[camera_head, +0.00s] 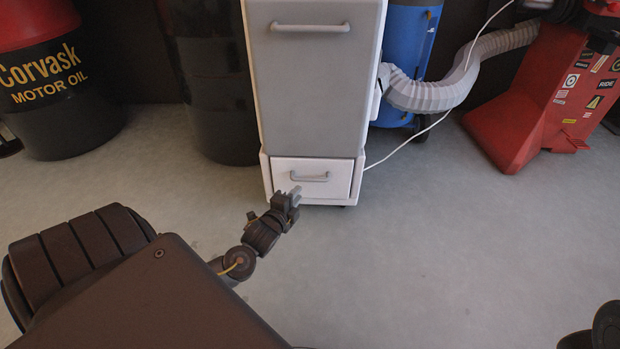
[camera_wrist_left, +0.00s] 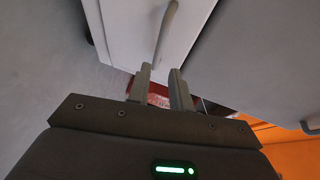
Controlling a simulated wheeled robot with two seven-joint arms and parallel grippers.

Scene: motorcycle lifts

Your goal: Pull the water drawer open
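The water drawer (camera_head: 336,186) is the small white drawer at the bottom of a white and grey cabinet (camera_head: 312,95). It looks shut, flush with the cabinet. Its grey bar handle (camera_head: 310,177) runs across the drawer front. My left gripper (camera_head: 293,193) is just in front of the drawer, a little below and left of the handle. In the left wrist view the gripper (camera_wrist_left: 161,88) has two fingers apart with nothing between them. The handle (camera_wrist_left: 166,32) stands beyond the fingertips, and the drawer front (camera_wrist_left: 130,35) lies behind it.
A larger grey panel with its own handle (camera_head: 311,27) is above the drawer. A black barrel (camera_head: 215,90) stands left, a blue tank (camera_head: 403,50) and grey hose (camera_head: 430,95) right. A red machine (camera_head: 535,100) is farther right. The floor in front is clear.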

